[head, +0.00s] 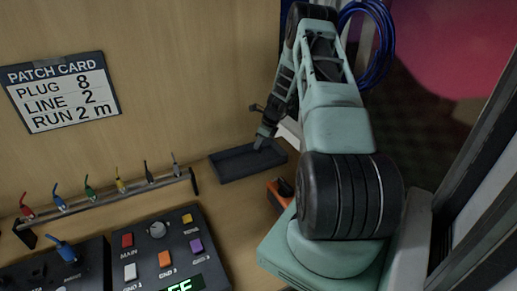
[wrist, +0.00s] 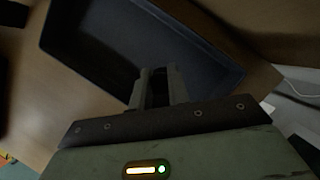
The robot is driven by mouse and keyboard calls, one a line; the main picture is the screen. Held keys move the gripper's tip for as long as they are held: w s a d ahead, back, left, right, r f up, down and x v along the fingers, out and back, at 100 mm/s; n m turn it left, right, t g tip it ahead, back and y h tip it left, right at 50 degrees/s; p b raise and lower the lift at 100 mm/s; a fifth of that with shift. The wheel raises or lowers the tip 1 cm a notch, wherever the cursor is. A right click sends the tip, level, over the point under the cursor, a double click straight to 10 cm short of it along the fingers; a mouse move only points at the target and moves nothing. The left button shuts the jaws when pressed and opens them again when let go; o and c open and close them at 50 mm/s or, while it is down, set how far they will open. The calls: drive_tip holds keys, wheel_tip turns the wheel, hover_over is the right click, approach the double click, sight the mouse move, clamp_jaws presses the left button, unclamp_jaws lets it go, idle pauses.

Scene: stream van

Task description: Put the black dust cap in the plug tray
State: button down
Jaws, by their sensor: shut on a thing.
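The plug tray (head: 228,163) is a shallow dark rectangular tray on the wooden bench, against the back panel. It also fills the upper middle of the wrist view (wrist: 100,45), and the part of its floor that shows looks bare. My gripper (head: 259,144) points down over the tray. In the wrist view my gripper (wrist: 158,84) has its fingertips over the tray's near edge, shut on a small dark thing, which looks like the black dust cap (wrist: 157,93). The fingers hide most of the cap, and I cannot make it out in the head view.
A rail (head: 120,192) with several coloured plugs stands left of the tray. A button panel (head: 160,255) lies in front. An orange and black item (head: 280,193) sits between tray and my arm. A blue cable coil (head: 378,45) hangs behind my arm. A patch card (head: 62,92) is on the wall.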

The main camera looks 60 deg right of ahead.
sight(259, 149)
drive_tip(key=shift+f+p, duration=0.35)
drive_tip(key=shift+f, duration=1.35)
drive_tip(key=shift+f, duration=0.15)
drive_tip(key=c, duration=1.3)
unclamp_jaws()
drive_tip(key=shift+c, duration=0.2)
drive_tip(key=shift+r, duration=0.25)
drive_tip(key=b+v, duration=0.2)
drive_tip(key=v, duration=0.9)
drive_tip(key=shift+s+r, duration=0.2)
drive_tip(key=shift+r, duration=0.15)
